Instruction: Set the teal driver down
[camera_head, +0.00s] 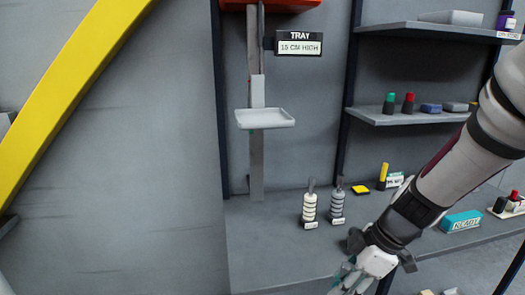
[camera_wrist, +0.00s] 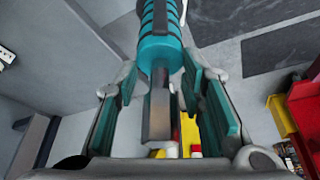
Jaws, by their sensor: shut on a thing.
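The teal driver (camera_wrist: 160,40), with dark rings on its handle and a grey shaft, is between the fingers of my gripper (camera_wrist: 158,82) in the wrist view. The gripper is shut on it near where the handle meets the shaft. In the head view my gripper (camera_head: 352,283) is low at the bottom edge, in front of the bench. Its fingertips are partly cut off there, and I cannot clearly tell the driver from the teal finger pads.
A white ringed driver (camera_head: 309,207) and a grey one (camera_head: 337,206) stand on the bench. A small grey tray (camera_head: 265,119) is on a post beneath a "15 CM HIGH" sign (camera_head: 299,44). A teal READY block (camera_head: 460,222) lies right. Bare bench (camera_head: 270,250) shows front left.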

